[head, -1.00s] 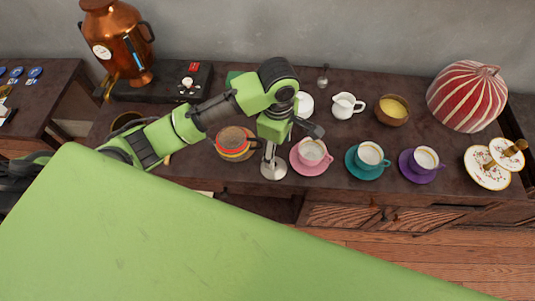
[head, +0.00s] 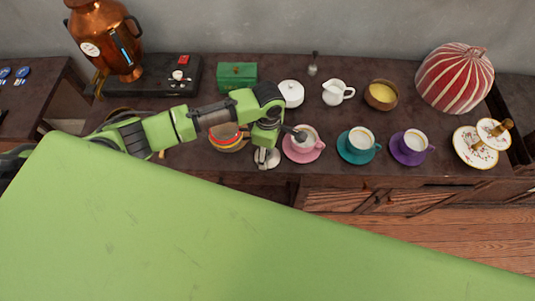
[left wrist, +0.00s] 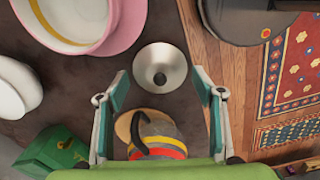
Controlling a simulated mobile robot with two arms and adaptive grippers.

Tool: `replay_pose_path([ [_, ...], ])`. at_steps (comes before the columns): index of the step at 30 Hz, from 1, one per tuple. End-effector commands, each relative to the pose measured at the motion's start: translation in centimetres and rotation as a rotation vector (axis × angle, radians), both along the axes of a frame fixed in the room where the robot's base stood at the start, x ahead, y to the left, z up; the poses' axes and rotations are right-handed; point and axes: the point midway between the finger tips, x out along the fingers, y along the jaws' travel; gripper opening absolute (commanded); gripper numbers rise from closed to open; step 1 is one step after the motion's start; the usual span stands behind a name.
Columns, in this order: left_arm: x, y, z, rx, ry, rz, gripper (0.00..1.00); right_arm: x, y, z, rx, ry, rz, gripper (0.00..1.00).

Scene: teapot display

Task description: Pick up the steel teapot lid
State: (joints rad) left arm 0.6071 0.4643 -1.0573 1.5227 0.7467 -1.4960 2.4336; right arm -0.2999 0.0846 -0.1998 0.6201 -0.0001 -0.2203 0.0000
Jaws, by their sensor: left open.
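The steel lid (left wrist: 172,57), a shiny cone with a dark knob, rests on the dark counter and appears just beyond my fingertips in the left wrist view. In the head view the lid (head: 273,159) is partly hidden by my left gripper (head: 264,155), which is over it. In the left wrist view my left gripper (left wrist: 160,80) is open, its two fingers spread on either side of the lid's near side, with nothing held. A striped pot (left wrist: 160,140) with a black handle sits between the finger bases; it also shows in the head view (head: 225,135).
A pink cup and saucer (head: 303,143) stand close right of the gripper, then teal (head: 359,145) and purple (head: 410,147) ones. A green box (head: 237,75) and white lidded bowl (head: 291,92) stand behind. The counter's front edge is near.

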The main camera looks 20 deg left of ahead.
Motion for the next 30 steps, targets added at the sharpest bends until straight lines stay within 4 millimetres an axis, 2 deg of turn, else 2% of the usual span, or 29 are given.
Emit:
replay_pose_path([
  [4, 0.0, 0.0, -1.7, 0.001, 0.001, -0.001, 0.62, 0.0, 0.3, 0.2, 0.003, 0.001, -0.001, 0.4],
  [12, 0.0, 0.0, -2.1, 0.0, -0.001, -0.001, 0.62, 0.0, 0.9, 0.2, 0.011, 0.0, -0.003, 0.4],
  [13, 0.0, 0.0, -2.1, 0.0, -0.001, -0.001, 0.56, 0.0, 0.9, 0.2, 0.011, 0.0, -0.003, 0.4],
  [15, 0.0, 0.0, -2.1, 0.0, -0.001, -0.001, 0.38, 0.0, 0.9, 0.2, 0.01, 0.0, -0.003, 0.4],
  [16, 0.0, 0.0, -2.1, 0.0, -0.001, -0.001, 0.34, 0.0, 0.9, 0.2, 0.01, 0.0, -0.003, 0.4],
  [30, -0.2, 0.0, -2.3, 0.001, 0.003, -0.001, 0.31, 0.0, 0.3, 0.1, 0.003, 0.001, -0.001, 0.4],
])
